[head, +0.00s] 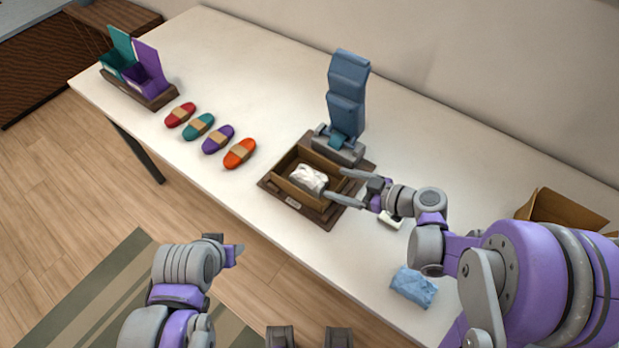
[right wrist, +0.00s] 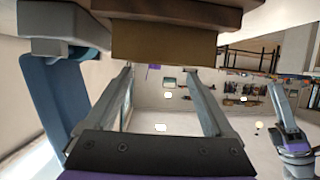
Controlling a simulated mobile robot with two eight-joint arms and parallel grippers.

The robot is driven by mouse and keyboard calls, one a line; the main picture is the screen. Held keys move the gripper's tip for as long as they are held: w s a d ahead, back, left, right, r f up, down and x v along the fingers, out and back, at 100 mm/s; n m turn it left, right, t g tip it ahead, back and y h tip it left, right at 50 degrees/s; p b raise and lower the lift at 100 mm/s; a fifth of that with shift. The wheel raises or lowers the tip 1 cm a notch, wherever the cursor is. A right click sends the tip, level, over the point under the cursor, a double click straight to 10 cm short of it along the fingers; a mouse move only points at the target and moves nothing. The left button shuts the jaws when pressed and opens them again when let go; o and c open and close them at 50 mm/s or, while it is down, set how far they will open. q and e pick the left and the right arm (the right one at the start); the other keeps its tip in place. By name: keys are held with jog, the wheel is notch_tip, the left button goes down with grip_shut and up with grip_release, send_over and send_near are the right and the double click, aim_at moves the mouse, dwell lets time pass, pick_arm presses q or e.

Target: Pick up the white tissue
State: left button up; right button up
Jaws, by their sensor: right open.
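The white tissue (head: 308,179) is a crumpled bundle inside an open brown wooden box (head: 283,187) on the table. My right gripper (head: 336,183) is open, with its two fingers reaching from the right to the box's right side; nothing shows between them. In the right wrist view the open fingers (right wrist: 159,72) point toward the brown box (right wrist: 165,42), and the tissue does not show there. My left gripper (head: 231,251) is in front of the table, away from the box; its jaws are not clear.
A blue padded stand (head: 347,95) rises right behind the box. Several coloured cord bundles (head: 219,139) lie to the left, beyond them teal and purple holders (head: 146,72). A blue cloth (head: 413,287) and an open carton (head: 560,212) are at the right.

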aim_at(313, 176)
jog(key=x, duration=0.9)
jog(key=shift+w+f, duration=0.15)
jog(key=c, duration=1.1)
